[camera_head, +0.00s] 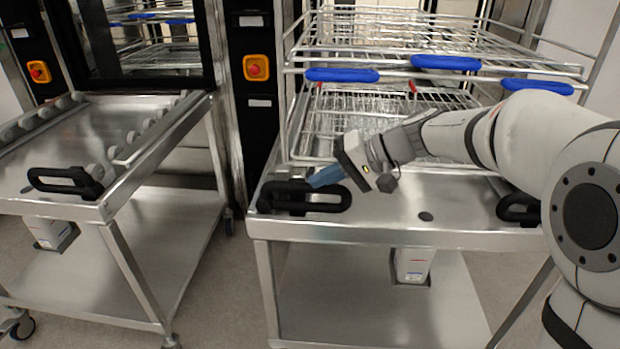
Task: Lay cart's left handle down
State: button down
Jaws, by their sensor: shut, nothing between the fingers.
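The cart (385,236) is a steel trolley in front of me with a wire rack on its top. Its left handle (325,207) is a black loop at the front left corner of the cart top. It appears to stand up from the surface, though its exact tilt is hard to tell. My gripper (318,180) has blue fingers, shut and empty. The fingertips are at the upper edge of the left handle, touching it or just behind it; I cannot tell which. The fingers hide a small part of the handle.
The cart's right black handle (518,209) is partly beside my arm. The wire rack (400,100) with blue grips (342,75) rises behind my gripper. A second steel cart (60,204) with a black handle (65,182) stands at left. Floor shows between the carts.

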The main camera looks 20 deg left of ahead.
jog(key=shift+s+f, duration=0.1)
jog(key=shift+f, duration=0.1)
jog(key=shift+r, duration=0.3)
jog(key=s+a+r+p+v, duration=0.15)
jog(key=p+v, duration=0.25)
jog(key=v, duration=0.8)
jog(key=s+d+r+m+t+h+p, duration=0.1)
jog(key=s+d+r+h+p, duration=0.1)
jog(key=s+d+p, duration=0.3)
jog(key=s+d+r+m+t+h+p, duration=0.2)
jog(key=s+d+h+p, duration=0.3)
jog(key=d+p, duration=0.4)
jog(key=s+d+r+m+t+h+p, duration=0.1)
jog(key=s+d+r+h+p, duration=0.2)
jog(key=s+d+p, duration=0.3)
jog(key=d+h+p, duration=0.1)
jog(key=d+p, duration=0.1)
jog(key=d, duration=0.3)
jog(key=shift+s+d+r+t, duration=0.15)
jog(key=shift+s+r+t, duration=0.05)
jog(key=shift+r+t, duration=0.2)
jog(key=c, duration=2.2)
grip_release()
